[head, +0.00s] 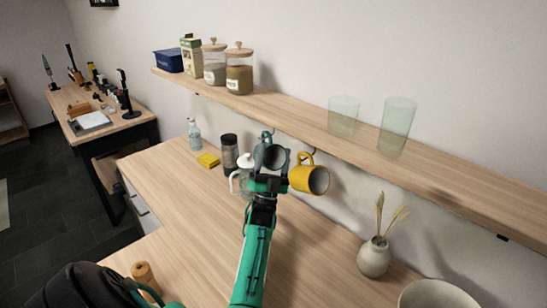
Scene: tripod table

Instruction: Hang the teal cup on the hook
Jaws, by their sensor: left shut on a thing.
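My left gripper (268,178) is raised under the wall shelf and is shut on a dark bluish-grey cup (270,157), which appears to be the teal cup. The cup's round opening faces toward me. A hook (267,134) under the shelf shows just above and behind the cup. I cannot tell whether the cup's handle touches it; the handle is hidden. A yellow mug (310,179) hangs on another hook (307,155) just to the right of my gripper. My right gripper is not in view.
The shelf (290,118) carries jars (239,76), a carton, a blue box and two glasses (397,125). On the counter (185,205) stand a white pot (243,175), a dark-lidded jar (229,152), a bottle, a yellow sponge, a vase (374,257) and a bowl (437,293).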

